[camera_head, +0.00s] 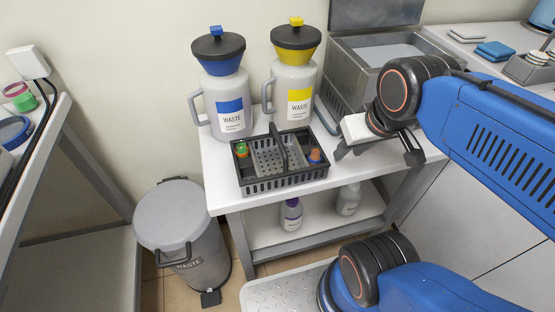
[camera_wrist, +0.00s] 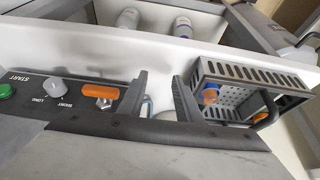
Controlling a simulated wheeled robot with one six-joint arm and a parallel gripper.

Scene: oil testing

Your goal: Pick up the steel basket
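A dark grey slotted basket (camera_head: 285,183) with an arched handle (camera_head: 278,145) stands upright on the white table; I take it as the steel basket. It has a perforated lighter middle, with small capped items at its left and right sides. In the wrist view the basket (camera_wrist: 245,71) is at the right, beside the right finger and apart from it. My gripper (camera_head: 380,152) is open and empty, above the table to the right of the basket. In the wrist view my gripper (camera_wrist: 160,80) shows a clear gap between its dark fingers.
A blue-lidded waste jug (camera_head: 226,105) and a yellow-lidded one (camera_head: 294,90) stand behind the basket. A steel bath (camera_head: 350,80) with its lid up is behind my gripper. A control panel (camera_wrist: 60,88) shows at left. A grey bin (camera_head: 184,235) stands on the floor.

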